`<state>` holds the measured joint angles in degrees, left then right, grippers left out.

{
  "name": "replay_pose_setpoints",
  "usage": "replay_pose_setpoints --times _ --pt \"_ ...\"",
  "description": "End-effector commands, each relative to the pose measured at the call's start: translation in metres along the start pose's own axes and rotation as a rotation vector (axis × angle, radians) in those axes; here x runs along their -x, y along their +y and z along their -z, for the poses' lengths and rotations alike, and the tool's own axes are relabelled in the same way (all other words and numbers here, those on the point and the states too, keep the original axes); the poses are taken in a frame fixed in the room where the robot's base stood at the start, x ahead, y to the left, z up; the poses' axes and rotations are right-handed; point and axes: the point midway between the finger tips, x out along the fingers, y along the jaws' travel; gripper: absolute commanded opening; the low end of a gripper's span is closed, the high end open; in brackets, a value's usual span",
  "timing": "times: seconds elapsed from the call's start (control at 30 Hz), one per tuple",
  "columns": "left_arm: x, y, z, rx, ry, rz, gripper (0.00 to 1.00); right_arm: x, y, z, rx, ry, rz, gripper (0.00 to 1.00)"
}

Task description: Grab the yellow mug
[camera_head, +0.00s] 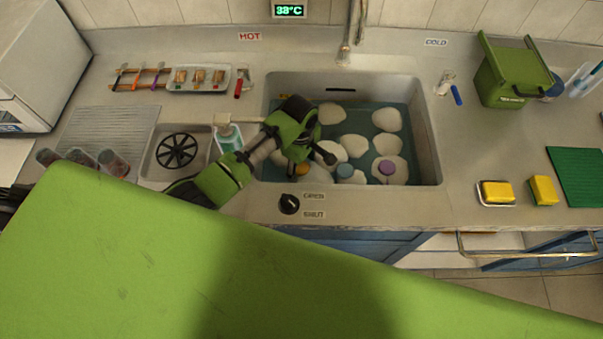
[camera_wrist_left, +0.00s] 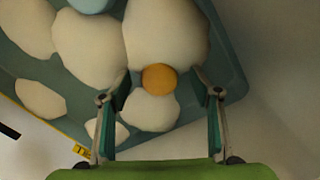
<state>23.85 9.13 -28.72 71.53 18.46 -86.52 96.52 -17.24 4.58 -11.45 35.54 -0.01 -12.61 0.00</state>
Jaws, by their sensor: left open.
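The yellow mug shows as a small orange-yellow disc in the wrist view (camera_wrist_left: 159,79), among white foam mounds in the sink. In the head view the yellow mug (camera_head: 302,170) is partly hidden under my left gripper (camera_head: 307,163), at the sink's front left. My left gripper is open and points down over the sink. In the wrist view the mug lies between and slightly beyond its two fingertips (camera_wrist_left: 160,97), with a gap on both sides. The mug's lower part and handle are hidden. My right gripper is not in view.
A purple item (camera_head: 387,168) and a blue item (camera_head: 344,171) sit in the foam to the right. The sink's rim (camera_head: 431,140) surrounds the foamy water. A faucet (camera_head: 344,50) stands behind. A soap bottle (camera_head: 228,137) stands at the left edge.

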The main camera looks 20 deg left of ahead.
Motion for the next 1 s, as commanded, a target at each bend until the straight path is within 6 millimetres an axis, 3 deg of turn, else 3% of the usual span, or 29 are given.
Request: replay_pose_setpoints --times 0.23,0.57,0.73,1.0 --pt "-0.032 -0.001 0.001 0.001 0.000 0.002 0.58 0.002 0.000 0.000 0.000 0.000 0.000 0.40" --pt "-0.038 -0.001 0.001 0.000 0.000 0.000 0.58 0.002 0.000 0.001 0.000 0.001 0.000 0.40" --pt "-0.037 -0.001 0.001 0.000 0.000 0.000 0.14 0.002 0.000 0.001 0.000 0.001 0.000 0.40" --pt "-0.037 -0.001 0.001 0.000 0.000 0.000 0.14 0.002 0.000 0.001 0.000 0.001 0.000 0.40"
